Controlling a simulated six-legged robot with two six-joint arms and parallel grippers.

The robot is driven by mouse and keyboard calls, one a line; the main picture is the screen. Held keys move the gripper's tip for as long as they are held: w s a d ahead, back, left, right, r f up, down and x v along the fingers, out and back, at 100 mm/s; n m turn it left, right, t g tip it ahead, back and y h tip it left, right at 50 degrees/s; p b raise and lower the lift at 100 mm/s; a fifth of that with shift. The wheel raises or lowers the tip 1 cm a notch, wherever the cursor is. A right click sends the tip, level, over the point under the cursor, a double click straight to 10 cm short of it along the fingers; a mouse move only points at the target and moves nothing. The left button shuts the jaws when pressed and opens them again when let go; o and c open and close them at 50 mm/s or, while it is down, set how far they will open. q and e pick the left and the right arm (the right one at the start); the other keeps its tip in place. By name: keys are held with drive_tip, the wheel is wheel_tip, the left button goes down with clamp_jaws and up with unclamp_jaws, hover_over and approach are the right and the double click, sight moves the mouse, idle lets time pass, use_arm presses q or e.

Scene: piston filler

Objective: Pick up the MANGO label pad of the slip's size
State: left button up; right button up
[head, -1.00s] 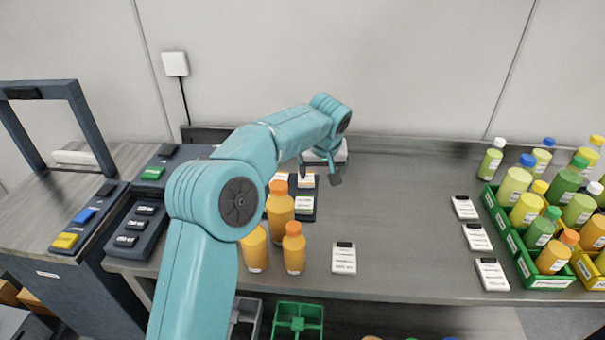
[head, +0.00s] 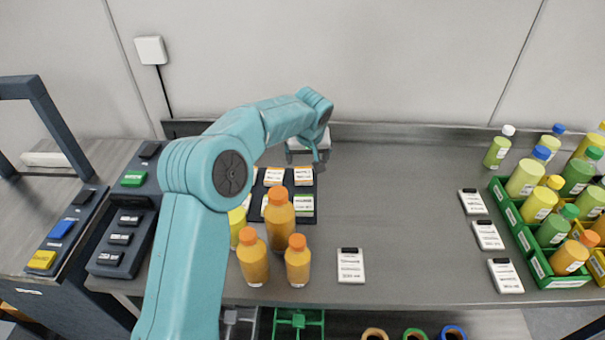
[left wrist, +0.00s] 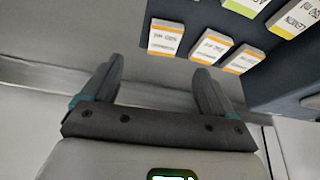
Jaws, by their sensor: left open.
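My left gripper (head: 305,155) is open and empty, at the back of the bench just behind a dark tray (head: 290,216) of label pads. Orange-striped pads lie in its back row, one at the right (head: 303,175) and one beside it (head: 274,176); a green-striped pad (head: 304,203) lies in front. In the left wrist view the open fingers (left wrist: 153,85) are apart from the orange-striped pads, one at the left (left wrist: 165,37) and others to its right (left wrist: 212,46). Their small print is too blurred to read surely.
Orange bottles (head: 279,220) stand in front of the tray and hide part of it. The middle of the bench is clear.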

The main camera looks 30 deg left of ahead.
use_arm(q)
hover_over(303, 174)
drive_tip(key=s+d, duration=0.2)
wheel_tip(303, 174, down, 4)
drive_tip(key=shift+s+d+f+p, duration=0.15)
drive_tip(key=shift+f+p, duration=0.05)
drive_tip(key=shift+p, duration=0.15)
drive_tip(key=shift+w+f, duration=0.2)
drive_tip(key=shift+f, duration=0.1)
drive_tip(key=shift+w+f, duration=0.1)
drive_tip(key=shift+f, duration=0.1)
drive_tip(key=p+x, duration=0.1)
drive_tip(key=x, duration=0.1)
drive_tip(key=a+p+x, duration=0.1)
drive_tip(key=x, duration=0.1)
drive_tip(key=shift+f, duration=0.25)
drive_tip(key=shift+w+f, duration=0.15)
drive_tip(key=shift+d, duration=0.1)
drive_tip(key=shift+c, duration=0.3)
drive_tip(key=c, duration=1.1)
drive_tip(key=shift+r, duration=0.2)
